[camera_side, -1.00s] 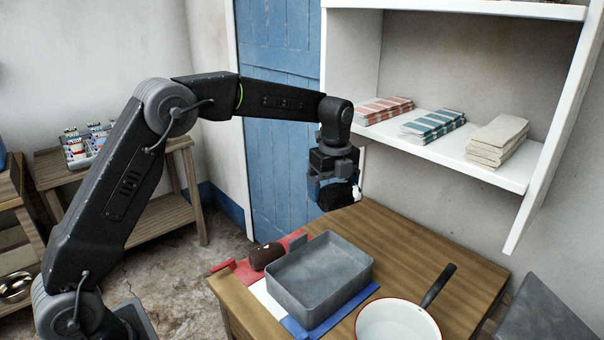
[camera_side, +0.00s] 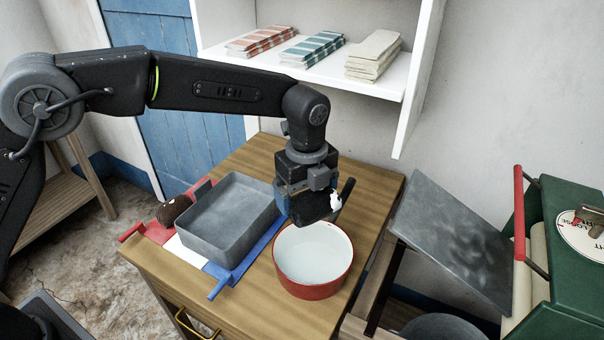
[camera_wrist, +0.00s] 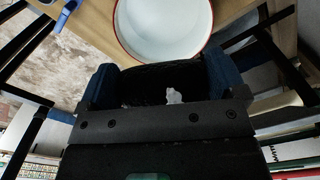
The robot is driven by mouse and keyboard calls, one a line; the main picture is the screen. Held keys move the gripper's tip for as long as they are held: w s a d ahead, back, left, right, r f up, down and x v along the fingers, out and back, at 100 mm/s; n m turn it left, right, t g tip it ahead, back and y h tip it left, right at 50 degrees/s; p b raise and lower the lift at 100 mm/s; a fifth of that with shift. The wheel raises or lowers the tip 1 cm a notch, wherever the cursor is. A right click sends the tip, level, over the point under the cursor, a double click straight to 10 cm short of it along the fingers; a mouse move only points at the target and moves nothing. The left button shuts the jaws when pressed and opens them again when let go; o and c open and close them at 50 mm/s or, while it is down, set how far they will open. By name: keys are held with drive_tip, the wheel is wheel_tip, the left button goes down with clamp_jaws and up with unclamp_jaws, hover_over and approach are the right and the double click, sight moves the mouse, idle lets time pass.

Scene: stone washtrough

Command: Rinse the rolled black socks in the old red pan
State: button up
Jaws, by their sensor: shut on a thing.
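The rolled black socks (camera_side: 312,207), with a small white mark, are held between the jaws of my gripper (camera_side: 308,200). They also show in the wrist view (camera_wrist: 150,84), between the blue fingers of my gripper (camera_wrist: 160,86). The red pan (camera_side: 314,287) has a white inside and stands on the wooden table. Its dark handle points to the back and is partly hidden behind my gripper. The socks are above the pan's back rim in the side view. In the wrist view the pan (camera_wrist: 165,25) shows beyond the socks.
A shelf (camera_side: 350,75) with folded cloths is behind. A green machine with a red bar (camera_side: 519,220) stands right.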

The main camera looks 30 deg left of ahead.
drive_tip(key=shift+f, duration=7.85)
drive_tip(key=shift+r, duration=0.75)
drive_tip(key=shift+f, duration=0.8)
drive_tip(key=shift+r, duration=0.2)
drive_tip(key=shift+r, duration=0.6)
drive_tip(key=shift+f, duration=0.1)
